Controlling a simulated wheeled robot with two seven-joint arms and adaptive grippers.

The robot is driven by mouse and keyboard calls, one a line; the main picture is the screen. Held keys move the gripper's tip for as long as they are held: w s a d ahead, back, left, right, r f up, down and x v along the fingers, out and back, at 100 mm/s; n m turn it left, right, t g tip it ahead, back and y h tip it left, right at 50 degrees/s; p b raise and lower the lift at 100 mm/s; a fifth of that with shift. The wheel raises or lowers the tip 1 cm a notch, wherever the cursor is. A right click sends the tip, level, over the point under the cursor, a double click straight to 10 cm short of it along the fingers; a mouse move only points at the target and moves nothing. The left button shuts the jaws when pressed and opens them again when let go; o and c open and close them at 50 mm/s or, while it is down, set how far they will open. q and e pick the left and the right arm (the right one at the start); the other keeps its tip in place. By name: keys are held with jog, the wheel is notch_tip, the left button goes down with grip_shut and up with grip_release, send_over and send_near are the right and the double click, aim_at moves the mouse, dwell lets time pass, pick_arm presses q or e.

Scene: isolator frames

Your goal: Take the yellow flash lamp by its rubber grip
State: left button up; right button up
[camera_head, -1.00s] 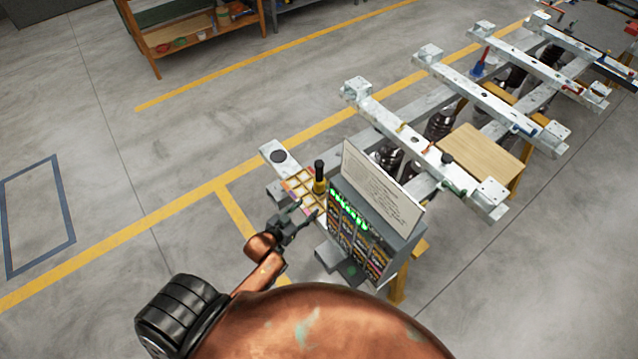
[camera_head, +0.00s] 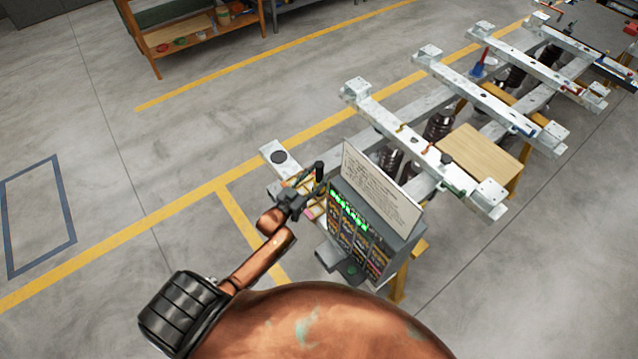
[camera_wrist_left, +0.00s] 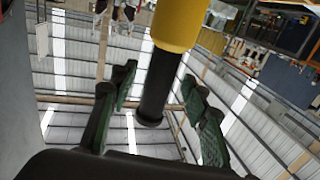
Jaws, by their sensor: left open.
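The flash lamp stands upright, its black rubber grip (camera_head: 319,170) at the top in the head view. Its yellow part is largely hidden there behind my left gripper (camera_head: 309,187). In the left wrist view the yellow part (camera_wrist_left: 183,20) is at the top and the black grip (camera_wrist_left: 160,85) points down the picture. The green-padded fingers of my left gripper (camera_wrist_left: 157,82) are spread, one on each side of the grip, with gaps visible on both sides. My right gripper is not in view.
A metal rail frame (camera_head: 425,147) extends to the upper right. Floor on the left is clear.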

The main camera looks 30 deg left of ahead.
pick_arm(q)
jog(key=shift+w+d+f, duration=0.1)
jog(key=shift+w, duration=0.55)
jog(key=shift+c, duration=0.5)
grip_shut()
jog(key=shift+r, duration=0.3)
